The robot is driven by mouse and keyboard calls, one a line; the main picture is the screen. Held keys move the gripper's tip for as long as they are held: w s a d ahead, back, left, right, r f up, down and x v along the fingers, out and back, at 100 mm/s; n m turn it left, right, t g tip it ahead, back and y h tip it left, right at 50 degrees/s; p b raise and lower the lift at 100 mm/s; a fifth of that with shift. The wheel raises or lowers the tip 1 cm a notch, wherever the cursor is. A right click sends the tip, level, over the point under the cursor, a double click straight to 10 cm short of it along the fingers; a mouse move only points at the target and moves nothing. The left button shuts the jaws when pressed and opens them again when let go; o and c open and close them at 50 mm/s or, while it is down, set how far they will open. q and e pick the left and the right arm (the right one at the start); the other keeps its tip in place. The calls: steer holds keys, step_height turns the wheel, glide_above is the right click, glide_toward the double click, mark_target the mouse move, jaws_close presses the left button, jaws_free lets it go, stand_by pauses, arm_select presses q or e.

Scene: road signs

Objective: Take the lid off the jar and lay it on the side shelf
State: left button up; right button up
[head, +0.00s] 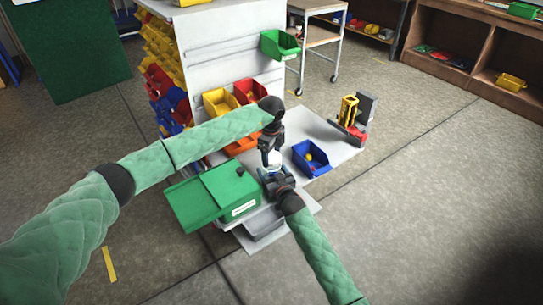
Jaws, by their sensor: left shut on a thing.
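A small jar (275,168) with a whitish top stands at the middle of the work surface, partly hidden between my two grippers. My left gripper (270,150) points down from above and is shut on the jar's lid (274,157). The lid appears to be at or just above the jar's top; I cannot tell whether there is a gap. My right gripper (274,177) is low beside the jar, with its fingers largely hidden. I cannot clearly pick out which surface is the side shelf.
A green box (213,196) is left of the jar. A blue bin (310,158) with small items is right of it. Red and yellow bins stand behind, by a grey panel (225,50). A black-and-yellow device (348,112) stands at the right. The light surface (312,128) has free room behind the blue bin.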

mark_target(272, 157)
arm_select(q)
steer(key=shift+r, duration=0.35)
steer(key=shift+r, duration=2)
arm_select(e)
steer(key=o, duration=2)
steer(key=shift+c, duration=0.2)
